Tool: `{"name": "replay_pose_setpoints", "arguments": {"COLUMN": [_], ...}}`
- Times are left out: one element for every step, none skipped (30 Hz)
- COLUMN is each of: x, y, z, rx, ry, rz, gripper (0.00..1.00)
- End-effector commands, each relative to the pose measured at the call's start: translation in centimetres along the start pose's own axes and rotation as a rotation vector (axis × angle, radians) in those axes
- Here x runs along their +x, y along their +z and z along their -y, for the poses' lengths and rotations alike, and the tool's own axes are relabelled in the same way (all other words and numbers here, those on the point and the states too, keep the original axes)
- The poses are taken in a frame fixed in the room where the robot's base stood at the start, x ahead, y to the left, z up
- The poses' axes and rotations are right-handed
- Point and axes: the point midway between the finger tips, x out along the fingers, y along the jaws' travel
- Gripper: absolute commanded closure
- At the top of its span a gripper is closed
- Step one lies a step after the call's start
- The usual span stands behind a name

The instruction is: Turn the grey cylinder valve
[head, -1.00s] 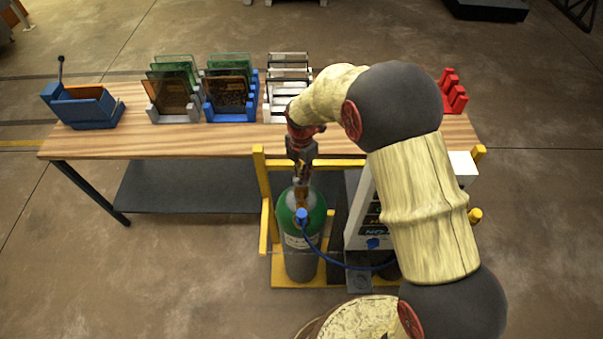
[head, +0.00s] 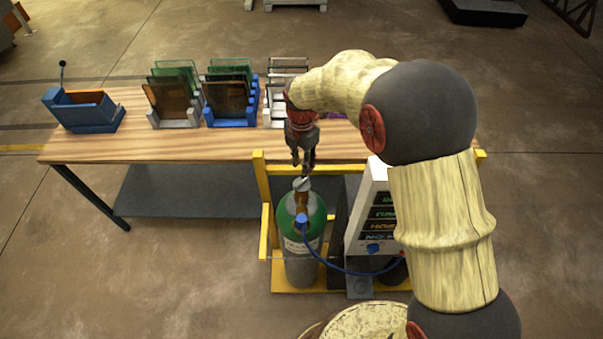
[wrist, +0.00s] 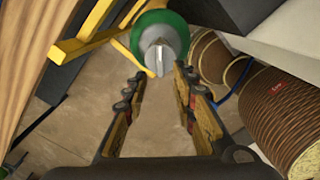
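The grey valve (head: 302,184) is a small flat handle on the brass neck of the gas cylinder. The cylinder (head: 301,214) has a green top and a grey lower body, and stands upright. My gripper (head: 306,170) points down just above the valve. In the wrist view the valve (wrist: 158,57) shows over the green cylinder top (wrist: 160,28), just beyond the gap between my two spread fingers (wrist: 158,82). The fingers are open and empty, with a visible gap to the valve.
The cylinder stands in a yellow-framed cart (head: 262,190) beside a white machine (head: 370,220). A blue hose (head: 325,263) runs from the cylinder toward the machine. Behind is a wooden table (head: 180,143) with a blue box (head: 85,112) and plate racks (head: 229,115).

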Motion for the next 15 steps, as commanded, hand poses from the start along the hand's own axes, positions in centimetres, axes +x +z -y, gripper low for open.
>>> {"name": "replay_pose_setpoints", "arguments": {"x": [-1.0,-1.5,-2.1,-2.5,-2.9,-3.3,-3.5,-3.8,-4.0,-4.1,-4.2,-4.3,-4.3,-4.3,-4.3], "y": [0.0,0.0,0.0,0.0,0.0,0.0,0.0,0.0,0.0,0.0,0.0,0.0,0.0,0.0,0.0], "z": [-0.1,-0.1,-0.1,-0.1,0.0,-0.1,-0.1,-0.1,0.0,0.0,0.0,0.0,0.0,0.0,0.0], "rx": [0.000,0.000,0.000,0.000,0.000,0.000,0.000,0.000,0.000,0.000,0.000,0.000,0.000,0.000,0.000], "ry": [0.003,0.002,0.003,0.002,0.001,0.001,0.001,0.001,0.001,0.000,0.000,0.000,-0.001,-0.001,-0.001], "rz": [0.002,0.001,0.001,0.001,0.001,0.001,0.001,0.001,0.000,0.000,0.000,0.000,0.000,0.000,0.000], "gripper": [0.73,0.73,0.73,0.73,0.73,0.73,0.73,0.73,0.73,0.73,0.73,0.73,0.73,0.73,0.73]}}
